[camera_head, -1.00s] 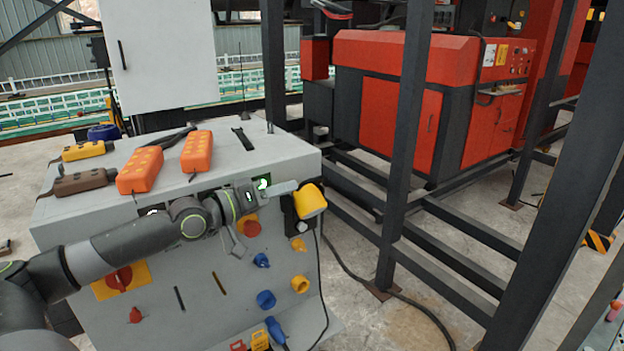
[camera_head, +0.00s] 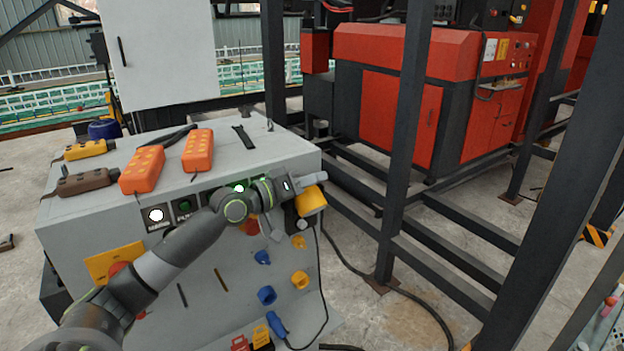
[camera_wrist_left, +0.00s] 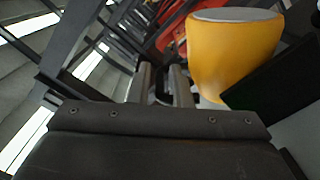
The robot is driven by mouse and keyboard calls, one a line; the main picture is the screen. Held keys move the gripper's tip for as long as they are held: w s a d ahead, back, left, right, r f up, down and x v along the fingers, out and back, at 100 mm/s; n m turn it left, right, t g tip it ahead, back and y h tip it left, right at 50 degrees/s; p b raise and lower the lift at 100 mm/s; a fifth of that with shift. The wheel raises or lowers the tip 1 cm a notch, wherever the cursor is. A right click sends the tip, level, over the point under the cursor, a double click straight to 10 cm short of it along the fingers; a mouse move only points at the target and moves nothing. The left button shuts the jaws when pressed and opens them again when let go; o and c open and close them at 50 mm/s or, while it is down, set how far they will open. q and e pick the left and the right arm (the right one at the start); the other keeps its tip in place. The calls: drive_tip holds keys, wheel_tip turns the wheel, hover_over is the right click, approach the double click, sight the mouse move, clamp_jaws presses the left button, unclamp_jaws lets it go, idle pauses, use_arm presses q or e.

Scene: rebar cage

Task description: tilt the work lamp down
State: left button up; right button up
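The work lamp (camera_head: 312,201) has a yellow head on a dark mount at the top right corner of the grey control cabinet's front. In the left wrist view its yellow housing (camera_wrist_left: 232,58) with a grey face fills the upper right, to the right of the fingers. My left gripper (camera_head: 298,208) is open beside the lamp, its two fingers spread apart; one finger overlaps the lamp's upper edge in the head view. I cannot tell whether it touches. In the left wrist view the fingers (camera_wrist_left: 164,85) have a gap between them. My right gripper is out of view.
The grey cabinet (camera_head: 200,262) carries orange pendants (camera_head: 143,170) on top, and lit buttons, sockets and plugs on its front. Dark steel posts (camera_head: 402,140) stand to the right. A black cable (camera_head: 390,292) runs along the floor.

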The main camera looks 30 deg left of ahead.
use_arm(q)
clamp_jaws()
drive_tip(key=shift+s+d+f+m+b, duration=0.2)
drive_tip(key=shift+d+f+m+b, duration=0.25)
drive_tip(key=shift+m+b, duration=0.6)
drive_tip(key=shift+s+d+f+m+b, duration=0.25)
drive_tip(key=shift+f+m+b, duration=0.35)
drive_tip(key=shift+m+b, duration=0.8)
drive_tip(key=shift+d+f+m+b, duration=0.4)
drive_tip(key=shift+f+m+b, duration=0.2)
drive_tip(key=shift+m+b, duration=0.85)
drive_tip(key=shift+s+d+f+m+b, duration=0.25)
drive_tip(key=shift+f+m+b, duration=0.35)
drive_tip(key=shift+m+b, duration=0.8)
drive_tip(key=shift+w+d+b, duration=0.1)
drive_tip(key=shift+b, duration=0.2)
